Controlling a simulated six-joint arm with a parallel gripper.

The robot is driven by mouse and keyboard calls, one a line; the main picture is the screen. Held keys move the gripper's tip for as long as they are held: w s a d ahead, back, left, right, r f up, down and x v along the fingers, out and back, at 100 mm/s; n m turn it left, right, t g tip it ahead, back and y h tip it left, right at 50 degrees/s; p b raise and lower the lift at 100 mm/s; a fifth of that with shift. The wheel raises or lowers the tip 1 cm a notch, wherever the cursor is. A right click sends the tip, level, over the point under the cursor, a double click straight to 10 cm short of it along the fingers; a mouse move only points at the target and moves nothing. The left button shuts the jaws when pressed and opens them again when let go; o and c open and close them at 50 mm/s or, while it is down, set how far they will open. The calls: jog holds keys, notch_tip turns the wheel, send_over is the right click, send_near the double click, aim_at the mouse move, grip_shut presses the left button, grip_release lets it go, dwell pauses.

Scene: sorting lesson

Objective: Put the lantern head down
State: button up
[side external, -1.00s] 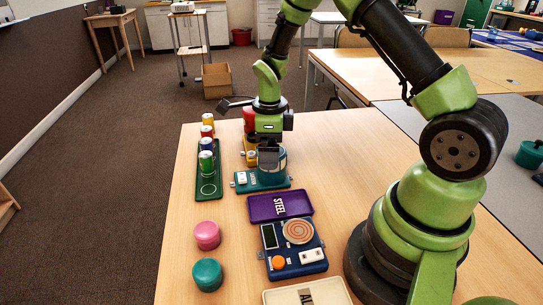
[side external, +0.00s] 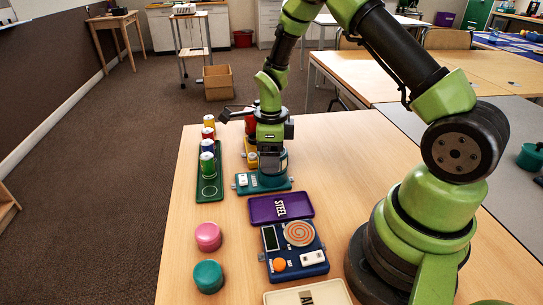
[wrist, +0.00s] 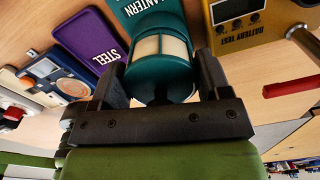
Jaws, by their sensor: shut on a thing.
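The lantern head (wrist: 162,55) is a teal cylinder with a cream band and a rounded end. In the wrist view it sits between the two dark fingers of my gripper (wrist: 160,80), which is shut on it. In the side external view my gripper (side external: 271,150) points down over the teal base (side external: 247,187) marked LANTERN, with the head (side external: 272,180) upright at its right part. I cannot tell whether the head touches the base.
The purple STEEL tray (side external: 263,211) and a blue device (side external: 308,241) stand nearer. A green rack (side external: 211,191) with several cans is at left. A yellow battery tester (wrist: 245,14) is close behind. Pink (side external: 208,236) and teal (side external: 208,276) tubs stand at the front left.

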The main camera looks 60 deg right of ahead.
notch_tip(320, 180, up, 8)
jog(key=shift+w, duration=0.1)
jog(key=shift+w+a+r+n, duration=0.2)
jog(key=shift+a+r+n, duration=0.05)
jog(key=shift+a+n, duration=0.2)
jog(key=shift+w+a+r+n, duration=0.15)
jog(key=shift+a+r+n, duration=0.1)
jog(key=shift+a+n, duration=0.15)
jog(key=w+a+f+n, duration=0.2)
jog(key=a+n, duration=0.5)
jog(key=n, duration=0.9)
send_over(212, 217)
notch_tip(212, 217, down, 7)
jog(key=shift+f, duration=2.4)
jog(key=shift+f, duration=0.1)
jog(key=o, duration=0.9)
jog(key=shift+o, duration=0.2)
